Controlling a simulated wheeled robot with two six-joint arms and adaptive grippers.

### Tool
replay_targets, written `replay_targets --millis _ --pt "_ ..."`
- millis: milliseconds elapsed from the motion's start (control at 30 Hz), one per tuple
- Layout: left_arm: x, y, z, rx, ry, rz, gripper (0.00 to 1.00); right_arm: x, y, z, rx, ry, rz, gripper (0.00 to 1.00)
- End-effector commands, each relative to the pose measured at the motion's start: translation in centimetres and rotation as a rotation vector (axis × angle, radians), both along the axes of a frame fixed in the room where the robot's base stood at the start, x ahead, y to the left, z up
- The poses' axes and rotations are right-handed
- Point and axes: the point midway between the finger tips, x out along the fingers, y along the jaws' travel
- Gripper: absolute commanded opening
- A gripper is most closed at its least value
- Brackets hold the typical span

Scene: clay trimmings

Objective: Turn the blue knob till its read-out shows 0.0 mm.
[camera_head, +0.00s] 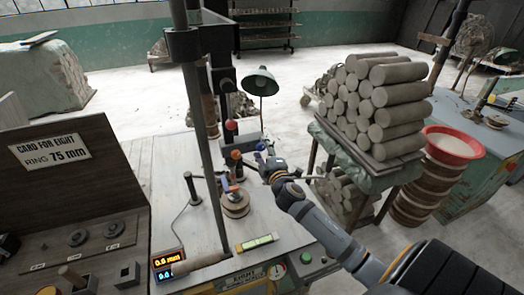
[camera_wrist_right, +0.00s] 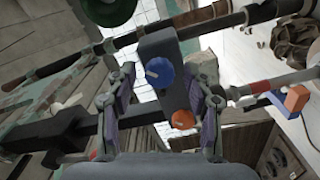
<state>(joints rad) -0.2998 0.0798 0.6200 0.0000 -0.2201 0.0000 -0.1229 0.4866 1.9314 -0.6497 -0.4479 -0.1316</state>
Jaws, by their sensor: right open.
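The blue knob (camera_wrist_right: 160,73) faces the right wrist camera on a dark grey block, with a pale pointer line on its face. My right gripper (camera_wrist_right: 163,88) is open, with one finger on each side of the blue knob; I cannot tell whether either touches it. In the head view my right gripper (camera_head: 268,160) is at the column's lower block and the blue knob shows as a small patch (camera_head: 261,147). An orange knob (camera_wrist_right: 183,119) sits beside the blue one. A blue-lit read-out (camera_head: 166,275) sits below an orange-lit one (camera_head: 167,258); the blue digits are too small to read surely. My left gripper is not in view.
A green lamp (camera_head: 261,81) stands behind the block. A red-topped lever (camera_head: 231,126) and a round wooden stack (camera_head: 235,203) are close by. Clay logs (camera_head: 385,95) are piled at the right. A card board (camera_head: 60,150) stands at the left.

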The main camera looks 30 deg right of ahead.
Motion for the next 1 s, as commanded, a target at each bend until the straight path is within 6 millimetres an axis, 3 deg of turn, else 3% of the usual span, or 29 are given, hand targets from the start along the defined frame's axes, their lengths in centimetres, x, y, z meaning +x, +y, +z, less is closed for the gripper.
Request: replay_targets --millis 233,500,700,1000 --pt "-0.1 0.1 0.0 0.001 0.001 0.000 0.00 -1.2 0.3 -0.1 -0.004 0.002 0.002 0.52" --pt "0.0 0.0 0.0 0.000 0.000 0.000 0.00 -7.5 1.9 -0.1 -0.004 0.005 0.004 0.52" --pt "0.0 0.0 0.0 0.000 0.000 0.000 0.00 -10.8 2.6 -0.1 -0.003 0.003 0.003 0.52" --pt "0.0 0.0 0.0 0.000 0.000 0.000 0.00 -11.7 2.8 0.0 0.000 0.000 0.000 0.52"
